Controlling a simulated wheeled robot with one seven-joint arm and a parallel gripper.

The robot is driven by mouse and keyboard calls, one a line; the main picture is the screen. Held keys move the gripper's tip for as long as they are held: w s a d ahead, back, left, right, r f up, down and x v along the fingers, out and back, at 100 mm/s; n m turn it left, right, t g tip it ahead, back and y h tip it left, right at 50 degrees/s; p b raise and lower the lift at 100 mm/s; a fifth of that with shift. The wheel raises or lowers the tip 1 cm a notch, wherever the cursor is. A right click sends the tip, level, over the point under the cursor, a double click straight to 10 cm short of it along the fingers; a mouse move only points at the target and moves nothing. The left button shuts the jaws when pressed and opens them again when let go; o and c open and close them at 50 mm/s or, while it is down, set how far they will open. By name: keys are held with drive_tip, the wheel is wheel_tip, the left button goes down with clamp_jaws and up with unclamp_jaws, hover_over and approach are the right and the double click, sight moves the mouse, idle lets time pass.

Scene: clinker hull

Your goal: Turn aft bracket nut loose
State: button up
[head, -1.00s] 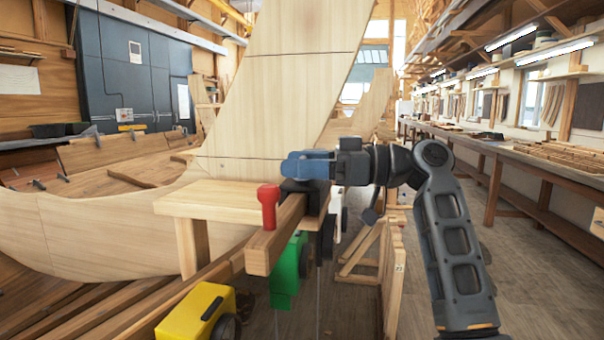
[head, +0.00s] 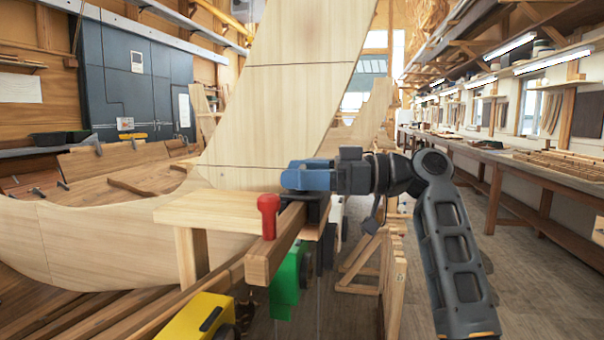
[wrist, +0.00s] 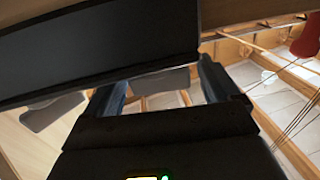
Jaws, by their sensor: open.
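My gripper (head: 290,178), blue at its end, points left in the head view, just above a dark bracket (head: 318,209) at the end of a wooden beam (head: 270,255). It is open, with its two fingers apart in the wrist view (wrist: 162,88). A broad dark bar (wrist: 100,50) crosses the wrist view close in front of the fingers. I cannot make out the aft bracket nut in either view, and I cannot tell whether the fingers touch anything.
A green part (head: 285,285) hangs below, and a yellow part (head: 195,322) sits nearer. The pale hull's tall stern board (head: 290,95) rises behind. Open floor (head: 430,270) lies at right.

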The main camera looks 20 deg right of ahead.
drive_tip(key=v, duration=0.7)
drive_tip(key=shift+s+d+b, duration=0.15)
drive_tip(key=shift+d+b, duration=0.15)
drive_tip(key=shift+b, duration=0.05)
drive_tip(key=shift+c, duration=0.3)
